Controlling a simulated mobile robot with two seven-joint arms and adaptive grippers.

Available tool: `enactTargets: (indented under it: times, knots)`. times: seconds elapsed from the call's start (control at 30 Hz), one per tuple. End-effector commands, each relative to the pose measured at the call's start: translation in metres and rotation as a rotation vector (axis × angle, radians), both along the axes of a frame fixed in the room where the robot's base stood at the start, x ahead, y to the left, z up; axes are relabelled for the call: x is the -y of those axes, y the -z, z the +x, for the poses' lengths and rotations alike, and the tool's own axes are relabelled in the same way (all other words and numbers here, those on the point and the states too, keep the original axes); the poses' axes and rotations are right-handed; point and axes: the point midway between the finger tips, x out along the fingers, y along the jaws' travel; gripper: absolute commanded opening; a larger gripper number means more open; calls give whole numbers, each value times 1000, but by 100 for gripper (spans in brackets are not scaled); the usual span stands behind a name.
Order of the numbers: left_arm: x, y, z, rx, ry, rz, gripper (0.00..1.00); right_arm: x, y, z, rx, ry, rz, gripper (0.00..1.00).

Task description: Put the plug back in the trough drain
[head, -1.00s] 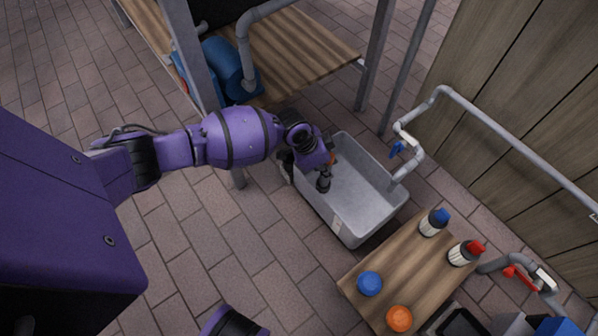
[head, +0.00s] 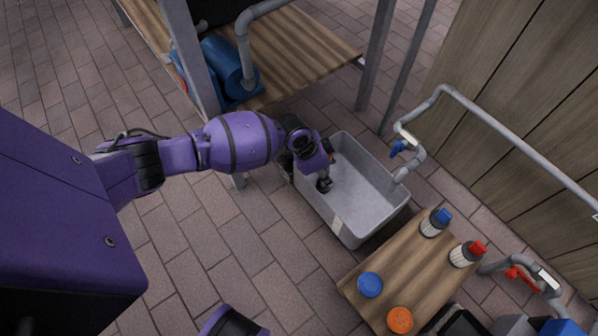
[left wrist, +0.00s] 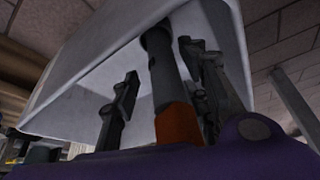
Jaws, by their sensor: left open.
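The grey trough (head: 375,205) stands on the paving in the middle of the head view. My left gripper (head: 324,185) reaches down into its left part, with the fingers apart. In the left wrist view, the gripper (left wrist: 158,62) has one finger on each side of a dark upright rod with an orange end (left wrist: 178,125), which looks like the plug. The orange end is nearest my palm, and the dark end points at the pale trough wall or floor. A bit of orange (head: 332,157) shows beside my wrist in the head view. The drain is hidden, so I cannot tell whether the plug sits in it.
A pipe with a blue-handled tap (head: 402,146) hangs over the trough's right side. A low wooden table (head: 405,270) at front right holds bottles and round caps. A metal-legged bench (head: 300,50) with a blue pump (head: 222,65) stands behind. Paving at left is clear.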

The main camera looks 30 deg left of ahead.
Motion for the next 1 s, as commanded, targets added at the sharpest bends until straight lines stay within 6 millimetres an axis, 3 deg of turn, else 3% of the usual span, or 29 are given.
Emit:
enactTargets:
  times: [0.27,0.7,1.0]
  knots:
    - [-3,-18,-1,3,1,1,42,0,-7,-1,1,0,0,40]
    - [-28,-102,-28,3,0,0,42,3,-42,-15,-1,3,-3,40]
    - [-34,-118,-35,-1,0,1,42,4,-46,-27,-17,16,-5,40]
